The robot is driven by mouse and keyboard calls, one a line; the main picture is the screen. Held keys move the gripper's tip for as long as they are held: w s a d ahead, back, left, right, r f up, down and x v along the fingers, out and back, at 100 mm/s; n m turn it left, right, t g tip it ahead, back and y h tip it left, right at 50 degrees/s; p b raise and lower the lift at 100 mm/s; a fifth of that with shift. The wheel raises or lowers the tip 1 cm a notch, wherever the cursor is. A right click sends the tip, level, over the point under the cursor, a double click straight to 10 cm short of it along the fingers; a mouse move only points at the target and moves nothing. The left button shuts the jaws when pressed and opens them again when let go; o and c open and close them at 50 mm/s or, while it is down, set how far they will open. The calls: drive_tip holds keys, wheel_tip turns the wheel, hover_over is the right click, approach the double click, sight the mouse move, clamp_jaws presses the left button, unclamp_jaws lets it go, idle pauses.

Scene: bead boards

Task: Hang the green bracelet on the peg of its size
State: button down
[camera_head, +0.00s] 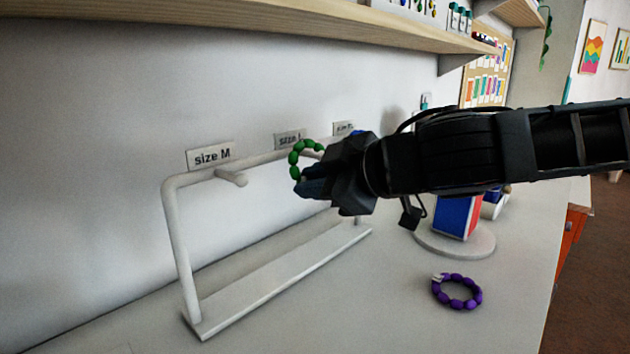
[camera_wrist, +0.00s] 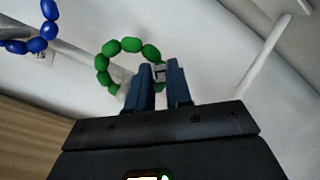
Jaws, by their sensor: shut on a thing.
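The green bracelet (camera_head: 294,160) is held upright at the tips of my gripper (camera_head: 304,187), in front of the rack's bar near the "size L" label (camera_head: 289,140). In the wrist view the bracelet (camera_wrist: 102,63) is a ring of green beads, pinched between the two fingers (camera_wrist: 161,75). I cannot tell whether a peg passes through it. The white rack (camera_head: 178,245) has a bare peg (camera_head: 232,178) under the "size M" label (camera_head: 211,155). A third label (camera_head: 343,128) is partly hidden by my gripper, as are the other pegs.
A blue bracelet (camera_wrist: 48,20) shows by the rack's bar in the wrist view. A purple bracelet (camera_head: 457,292) lies on the table. A red and blue block (camera_head: 456,218) stands on a round base (camera_head: 470,243) at right. A wooden shelf (camera_head: 250,17) runs above.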

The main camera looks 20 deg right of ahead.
drive_tip(key=c, duration=1)
unclamp_jaws()
drive_tip(key=shift+o, duration=0.2)
drive_tip(key=shift+d, duration=0.1)
